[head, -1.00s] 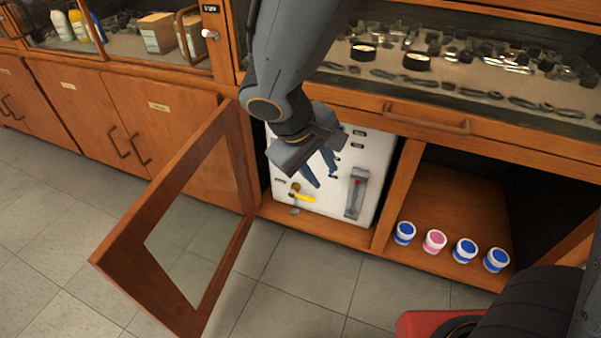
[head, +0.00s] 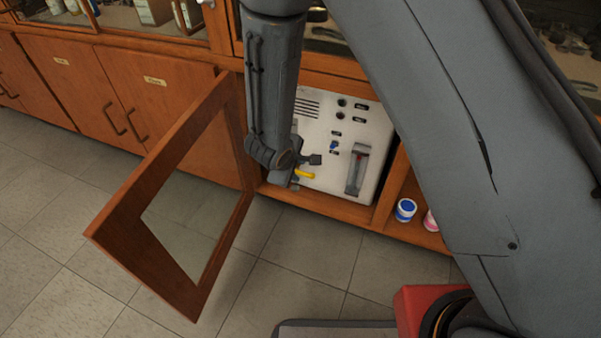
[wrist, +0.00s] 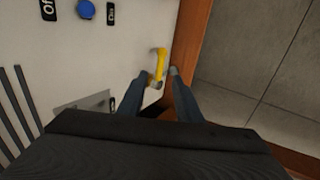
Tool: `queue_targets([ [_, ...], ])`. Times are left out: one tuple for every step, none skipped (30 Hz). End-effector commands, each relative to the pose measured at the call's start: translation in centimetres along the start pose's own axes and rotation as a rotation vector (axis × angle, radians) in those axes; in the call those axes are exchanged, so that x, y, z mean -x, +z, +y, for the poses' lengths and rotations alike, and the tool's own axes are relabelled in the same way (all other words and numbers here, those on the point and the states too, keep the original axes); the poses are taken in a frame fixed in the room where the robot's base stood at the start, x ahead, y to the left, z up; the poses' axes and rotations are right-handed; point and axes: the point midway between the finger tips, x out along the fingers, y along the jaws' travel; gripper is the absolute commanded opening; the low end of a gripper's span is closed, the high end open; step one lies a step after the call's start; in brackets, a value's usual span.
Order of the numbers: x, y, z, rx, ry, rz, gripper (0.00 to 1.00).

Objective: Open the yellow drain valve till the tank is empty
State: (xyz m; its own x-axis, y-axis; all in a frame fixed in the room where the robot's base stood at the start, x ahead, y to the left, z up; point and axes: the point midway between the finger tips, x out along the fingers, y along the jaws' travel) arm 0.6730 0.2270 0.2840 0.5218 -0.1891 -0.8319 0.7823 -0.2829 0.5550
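The yellow drain valve lever (head: 305,174) is low on the left of the white panel (head: 372,130). In the head view it points to the right, partly hidden by my arm. In the wrist view the yellow lever (wrist: 162,62) lies just ahead of and between the fingertips of my gripper (wrist: 160,73). The two fingers are apart, and I cannot tell whether either touches the lever. The gauge (head: 357,168) on the right of the panel has a red mark near its top. In the head view the fingertips are hidden. No tank shows clearly.
An open cabinet door (head: 125,215) with a glass pane stands left of the panel. A wooden sill (head: 325,203) runs just below the valve. A blue knob (wrist: 86,9) is on the panel. Blue and pink jars stand at the right, partly behind my arm.

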Motion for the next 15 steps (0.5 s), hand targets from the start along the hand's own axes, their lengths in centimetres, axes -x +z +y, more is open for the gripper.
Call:
queue_targets([
  [-1.0, 0.0, -0.1, -0.001, 0.000, -0.001, 0.32],
  [-1.5, 0.0, -0.1, -0.002, 0.000, -0.001, 0.32],
  [-2.1, 0.0, -0.1, -0.003, 0.000, -0.002, 0.32],
  [-2.6, 0.1, -0.1, -0.002, 0.000, -0.002, 0.32],
  [-3.1, 0.1, -0.1, -0.002, -0.001, -0.002, 0.32],
  [-3.7, 0.1, -0.1, -0.002, 0.000, -0.002, 0.32],
  [-4.2, 0.0, -0.1, -0.002, 0.000, -0.001, 0.32],
  [-4.5, 0.0, -0.1, -0.002, 0.000, -0.001, 0.32],
  [-5.0, 0.0, 0.0, -0.001, 0.000, -0.001, 0.32],
  [-5.2, 0.0, 0.0, -0.001, 0.000, -0.001, 0.32],
  [-5.4, 0.0, 0.0, -0.001, 0.000, -0.001, 0.32],
  [-5.6, 0.0, 0.0, -0.001, 0.000, -0.001, 0.32],
  [-5.7, 0.0, 0.0, -0.001, 0.000, -0.001, 0.32],
  [-5.7, 0.0, 0.0, -0.001, 0.000, -0.001, 0.32],
  [-5.7, 0.0, 0.1, -0.001, 0.001, 0.000, 0.32],
])
